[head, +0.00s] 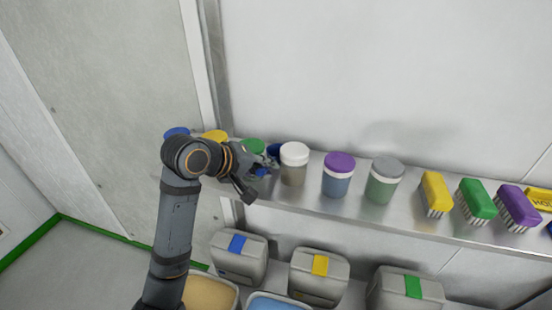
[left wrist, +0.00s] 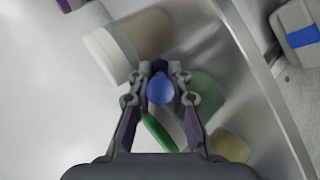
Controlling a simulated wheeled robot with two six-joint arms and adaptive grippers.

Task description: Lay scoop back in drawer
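My left gripper (head: 266,166) is at the left part of the steel shelf, beside a green-lidded jar (head: 253,146) and a white-lidded jar (head: 294,164). Its fingers (left wrist: 166,72) close in on a small blue piece, which I take to be the scoop (left wrist: 160,90). In the head view the blue scoop (head: 274,151) shows at the fingertips, partly hidden by the gripper. Its full shape and whether it touches the shelf cannot be told. No drawer is seen in either view. My right gripper is not in view.
The shelf (head: 310,196) also holds purple-lidded (head: 338,174) and grey-lidded (head: 384,180) jars, then several brushes (head: 434,194) to the right. Below stand grey bins with coloured labels (head: 319,277) and open tubs (head: 212,293). The wall is close behind.

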